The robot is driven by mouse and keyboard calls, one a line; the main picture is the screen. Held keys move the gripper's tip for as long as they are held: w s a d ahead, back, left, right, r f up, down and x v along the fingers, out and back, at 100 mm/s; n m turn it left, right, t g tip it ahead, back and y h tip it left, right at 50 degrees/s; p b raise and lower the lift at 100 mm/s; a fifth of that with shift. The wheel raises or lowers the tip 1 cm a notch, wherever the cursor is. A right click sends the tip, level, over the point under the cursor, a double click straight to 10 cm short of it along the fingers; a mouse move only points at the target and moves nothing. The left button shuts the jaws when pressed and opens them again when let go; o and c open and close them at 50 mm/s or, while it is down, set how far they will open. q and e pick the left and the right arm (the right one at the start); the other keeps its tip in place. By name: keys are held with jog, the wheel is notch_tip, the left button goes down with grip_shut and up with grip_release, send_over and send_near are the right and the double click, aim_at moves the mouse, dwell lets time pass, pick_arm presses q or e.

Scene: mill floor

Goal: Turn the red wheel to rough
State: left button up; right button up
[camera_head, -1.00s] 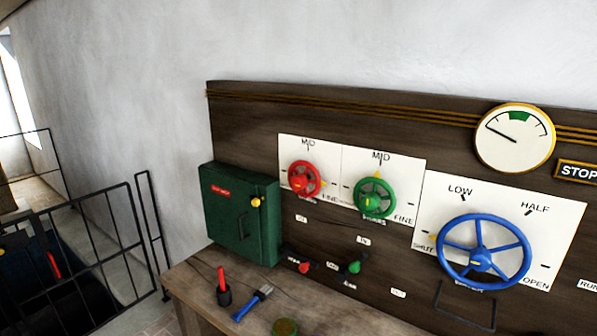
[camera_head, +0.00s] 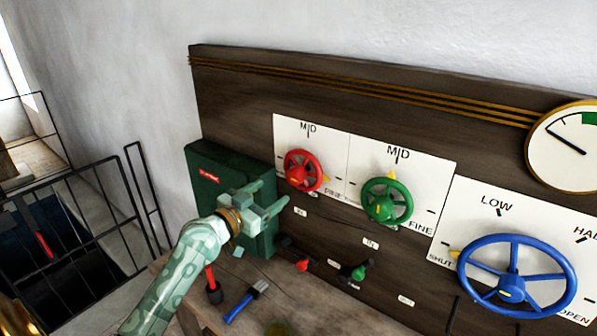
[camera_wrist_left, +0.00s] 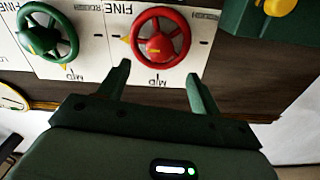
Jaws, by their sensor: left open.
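The red wheel (camera_head: 303,171) is mounted on a white dial plate marked MID at the top and FINE at lower right. In the upside-down left wrist view, the red wheel (camera_wrist_left: 161,35) shows its yellow pointer on the FINE side. My left gripper (camera_head: 273,196) is open and empty, in front of the green box, to the lower left of the wheel in the head view. In the wrist view its fingers (camera_wrist_left: 158,73) point toward the wheel, apart from it. My right gripper is not in view.
A green wheel (camera_head: 387,201) sits right of the red one, and a large blue wheel (camera_head: 512,292) farther right. A green box (camera_head: 205,170) stands left. Below are red (camera_head: 303,265) and green (camera_head: 359,272) knobs. A blue-handled brush (camera_head: 240,306) lies on the bench.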

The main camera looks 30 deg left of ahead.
aim_at(291, 179)
pick_arm(q)
jog(key=w, duration=0.7)
jog(key=w+d, duration=0.1)
jog(key=w, duration=0.3)
jog(key=shift+w+f, duration=0.1)
jog(key=shift+w, duration=0.2)
jog(key=shift+w+d, duration=0.1)
jog(key=shift+w, duration=0.55)
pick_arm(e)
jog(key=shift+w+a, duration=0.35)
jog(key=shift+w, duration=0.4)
pick_arm(q)
jog(key=shift+s, duration=0.1)
jog(key=c, duration=1)
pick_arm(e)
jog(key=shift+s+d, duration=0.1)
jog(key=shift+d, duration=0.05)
